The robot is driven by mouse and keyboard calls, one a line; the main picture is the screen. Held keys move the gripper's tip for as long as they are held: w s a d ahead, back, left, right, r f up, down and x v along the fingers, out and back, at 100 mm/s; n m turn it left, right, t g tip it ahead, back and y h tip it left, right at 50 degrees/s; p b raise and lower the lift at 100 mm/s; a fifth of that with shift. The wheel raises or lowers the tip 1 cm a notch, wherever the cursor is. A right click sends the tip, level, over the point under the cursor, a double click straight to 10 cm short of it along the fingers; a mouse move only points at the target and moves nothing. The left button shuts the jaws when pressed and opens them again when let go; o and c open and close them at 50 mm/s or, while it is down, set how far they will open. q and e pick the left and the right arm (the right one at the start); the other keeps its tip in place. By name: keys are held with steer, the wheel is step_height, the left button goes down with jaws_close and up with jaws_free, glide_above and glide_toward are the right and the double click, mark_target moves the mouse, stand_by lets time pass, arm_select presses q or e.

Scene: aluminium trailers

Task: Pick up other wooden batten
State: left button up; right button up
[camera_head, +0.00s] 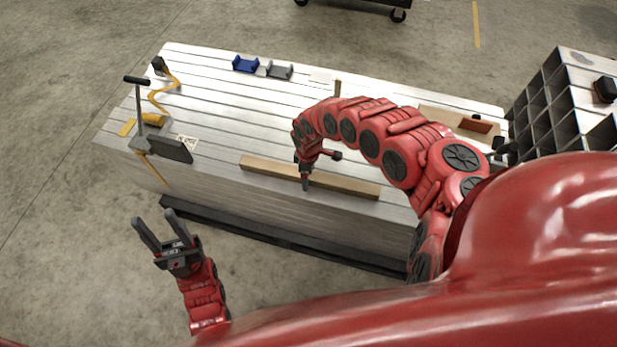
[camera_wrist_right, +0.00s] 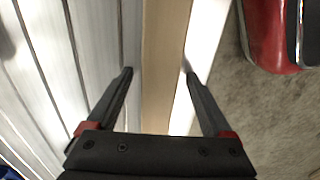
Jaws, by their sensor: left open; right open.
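A long pale-brown wooden batten (camera_head: 260,166) lies along the near edge of the slatted aluminium top (camera_head: 225,120). My right gripper (camera_head: 305,186) is over the batten's middle and hides part of it. In the right wrist view the batten (camera_wrist_right: 165,50) runs between the two open fingertips (camera_wrist_right: 159,74), one on each side. I cannot tell whether they touch it. My left gripper (camera_head: 158,229) is open and empty, off the near left side of the aluminium stack, over the floor.
A blue bracket (camera_head: 245,65) and a grey bracket (camera_head: 280,71) stand at the back edge. A rack of square tubes (camera_head: 555,105) stands at the right. The top's left middle is clear.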

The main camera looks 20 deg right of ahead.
jaws_close()
stand_by(0.4)
steer(key=shift+r, duration=0.15)
